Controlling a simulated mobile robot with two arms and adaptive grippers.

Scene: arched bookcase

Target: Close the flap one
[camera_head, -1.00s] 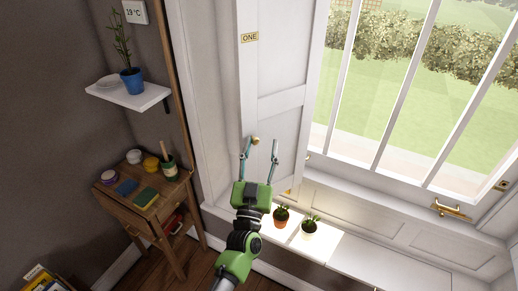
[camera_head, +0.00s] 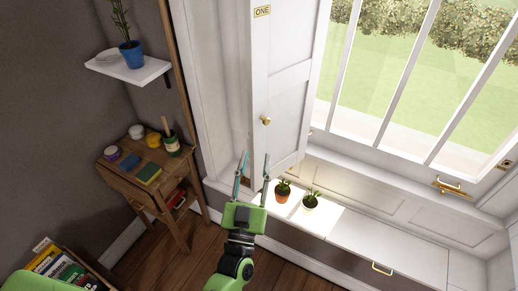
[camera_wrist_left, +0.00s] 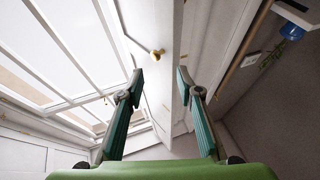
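The flap labelled ONE (camera_head: 284,98) is a white panelled shutter standing ajar at the left side of the window. Its brass knob (camera_head: 265,120) is on its face, and it shows in the left wrist view too (camera_wrist_left: 157,53). My left gripper (camera_head: 254,168) is open and empty, below the knob in the head view. In the left wrist view the edge of the flap (camera_wrist_left: 178,70) runs between the two spread fingertips, beyond them; I cannot tell whether they touch it. My right gripper is not in view.
Two small potted plants (camera_head: 283,191) (camera_head: 311,200) stand on the white sill bench right of my left gripper. A wooden side table (camera_head: 150,180) with jars and books stands at left, below a white shelf (camera_head: 128,90). A book crate is at lower left.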

